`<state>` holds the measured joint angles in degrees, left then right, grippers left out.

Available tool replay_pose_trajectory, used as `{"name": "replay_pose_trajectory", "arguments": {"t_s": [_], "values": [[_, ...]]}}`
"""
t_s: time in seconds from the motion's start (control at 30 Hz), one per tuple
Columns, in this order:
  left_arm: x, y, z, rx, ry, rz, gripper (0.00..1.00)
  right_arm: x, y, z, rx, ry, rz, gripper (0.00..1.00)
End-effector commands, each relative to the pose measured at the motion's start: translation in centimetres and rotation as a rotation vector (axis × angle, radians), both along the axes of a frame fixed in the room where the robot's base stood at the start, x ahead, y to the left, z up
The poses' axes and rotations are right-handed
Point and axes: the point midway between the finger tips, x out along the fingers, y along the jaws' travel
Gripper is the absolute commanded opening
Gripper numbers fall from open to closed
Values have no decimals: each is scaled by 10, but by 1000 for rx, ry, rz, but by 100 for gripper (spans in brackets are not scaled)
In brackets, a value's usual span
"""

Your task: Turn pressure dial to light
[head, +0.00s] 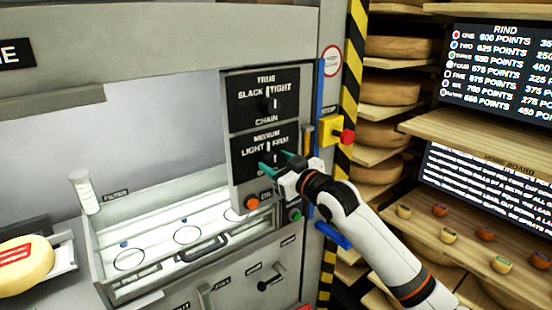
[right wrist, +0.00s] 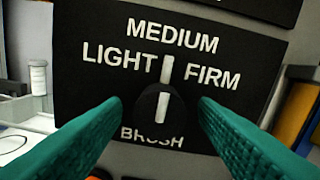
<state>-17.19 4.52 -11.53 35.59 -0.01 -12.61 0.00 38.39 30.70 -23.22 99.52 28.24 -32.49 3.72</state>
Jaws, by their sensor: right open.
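The pressure dial (right wrist: 153,112) is a dark round knob with a white bar, on a black plate marked LIGHT, MEDIUM, FIRM and BRUSH. In the right wrist view its white bar stands nearly upright, toward MEDIUM. The plate (head: 250,142) also shows in the head view, the lower of two on the grey panel. My right gripper (head: 277,162) is open in front of the dial. Its teal fingers (right wrist: 160,122) are spread to either side of the knob, apart from it in the picture. Whether they reach knob depth I cannot tell. My left gripper is not in view.
Above is a TRUE dial plate (head: 262,96) marked SLACK and TIGHT. An orange button (head: 252,203) sits below, and a red stop button (head: 347,137) on a yellow box at right. A white-lit tray (head: 160,276) and a cheese wheel (head: 28,262) are at left.

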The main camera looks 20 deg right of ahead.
Motion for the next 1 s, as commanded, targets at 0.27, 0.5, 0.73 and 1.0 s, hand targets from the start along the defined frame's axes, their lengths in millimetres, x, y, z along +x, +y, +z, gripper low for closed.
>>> {"name": "replay_pose_trajectory", "arguments": {"t_s": [0.27, 0.5, 0.73, 1.0], "values": [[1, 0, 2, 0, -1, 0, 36, 7, 3, 0, -1, -1, 0, 54], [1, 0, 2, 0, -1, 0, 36, 7, 3, 0, -1, 0, 0, 34], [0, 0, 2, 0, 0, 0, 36, 7, 3, 0, -2, -1, 0, 10], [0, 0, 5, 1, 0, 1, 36, 7, 2, 0, -58, -19, -1, 10]]}}
